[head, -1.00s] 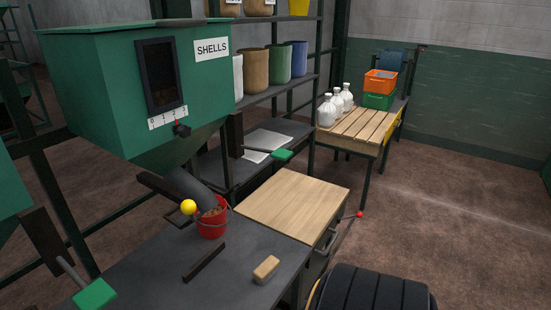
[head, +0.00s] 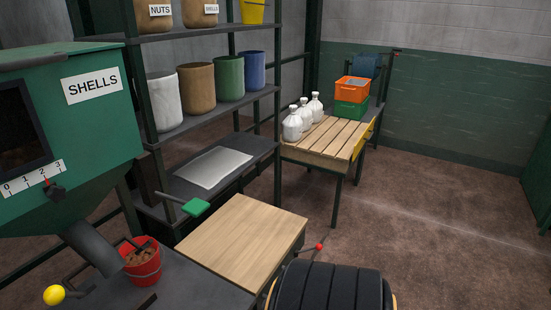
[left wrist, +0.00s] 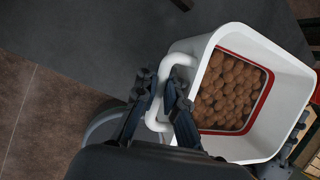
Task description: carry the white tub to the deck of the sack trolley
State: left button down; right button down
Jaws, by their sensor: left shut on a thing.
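The white tub (left wrist: 285,62) shows in the left wrist view, tilted in the picture, with many brown round pieces (left wrist: 228,95) inside a red line. My left gripper (left wrist: 165,92) is shut on the tub's white side handle (left wrist: 157,118). A dark gripper-like part shows at the tub's far side, at the right edge; I cannot tell its jaw state. The tub and both grippers are out of the head view. I cannot make out the sack trolley's deck for certain.
A wooden-topped bench (head: 240,240) and a red bucket (head: 143,266) are close. A shelf rack (head: 220,104) stands at left. A slatted table (head: 325,140) holds white jugs (head: 293,124) and orange (head: 352,92) and green (head: 350,109) crates. Brown floor at right is clear.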

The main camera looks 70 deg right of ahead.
aim_at(246, 232)
jog(key=k+l+z, duration=0.25)
jog(key=l, duration=0.2)
jog(key=l+z, duration=0.25)
jog(key=l, duration=0.25)
jog(key=k+l+z, duration=0.1)
jog(key=l+z, duration=0.15)
jog(key=l, duration=0.25)
jog(key=i+l, duration=0.1)
jog(key=l, duration=0.35)
jog(key=i+l, duration=0.15)
jog(key=l, duration=0.3)
jog(key=i+l, duration=0.1)
jog(key=l, duration=0.35)
jog(key=i+l, duration=0.1)
jog(key=l, duration=0.2)
jog(key=i+l, duration=0.1)
jog(key=l, duration=0.2)
jog(key=i+l+u, duration=0.1)
jog(key=l, duration=0.25)
jog(key=i+j+u, duration=0.15)
jog(key=j, duration=0.25)
